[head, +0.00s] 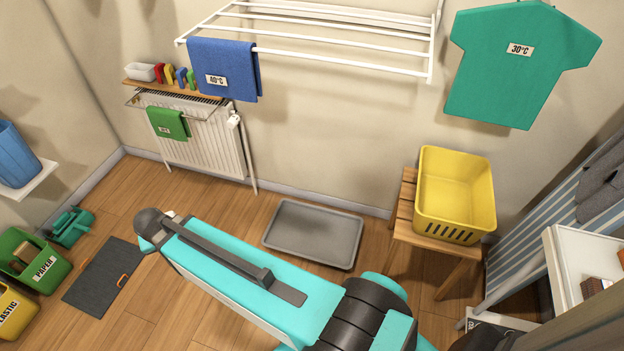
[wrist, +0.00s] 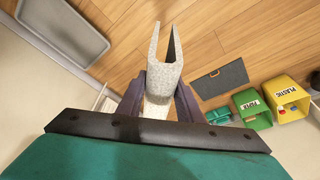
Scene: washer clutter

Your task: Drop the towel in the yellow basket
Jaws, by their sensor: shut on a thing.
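My gripper (wrist: 160,100) is shut on a pale grey speckled folded cloth (wrist: 158,72), which looks like the towel. Its two layers hang apart in a narrow V beyond the jaws. In the head view my arm hides most of the gripper and cloth. The yellow basket (head: 454,222) stands upright on a wooden stool at the right, with its open top facing up and its visible inside empty. The basket is not in the wrist view. My gripper is out over the floor at the left, well away from the basket.
The wooden stool (head: 408,204) stands by the wall. A grey tray (head: 313,232) lies on the floor between my arm and the wall. A drying rack (head: 330,48) holds a blue cloth (head: 222,68). A green paper bin (head: 42,272) and yellow plastic bin (head: 14,318) stand left.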

